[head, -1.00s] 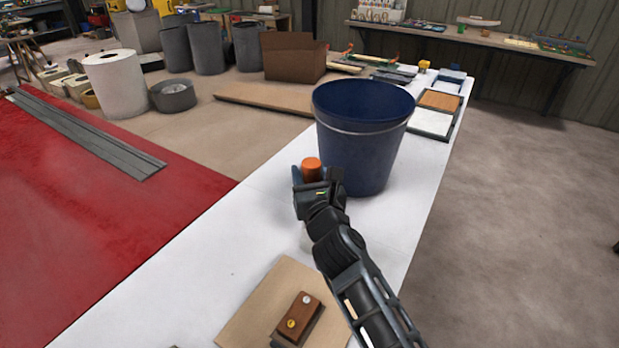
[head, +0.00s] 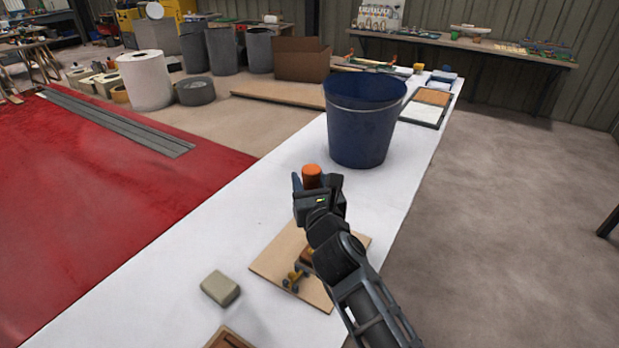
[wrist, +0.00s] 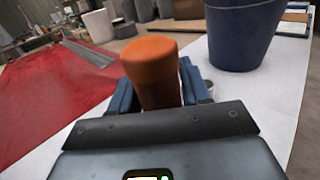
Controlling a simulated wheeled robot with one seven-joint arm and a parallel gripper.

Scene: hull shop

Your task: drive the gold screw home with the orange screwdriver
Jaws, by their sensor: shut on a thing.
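The orange screwdriver (head: 312,174) is upright in my gripper (head: 313,184); its orange handle sticks up above the jaws. In the wrist view the handle (wrist: 154,70) stands between the two blue fingers, and its shaft and tip are hidden. The brown block (head: 306,257) lies on a tan board (head: 277,257), mostly hidden behind my arm. I cannot make out the gold screw now. My gripper is beyond the block, toward the bucket, and appears above the table.
A dark blue bucket (head: 360,135) stands on the white table (head: 190,262) beyond my gripper. A small gold and dark part (head: 292,281) is at the block's near end. A grey-beige block (head: 221,288) and a brown-edged item (head: 230,339) lie nearer. The table's left part is clear.

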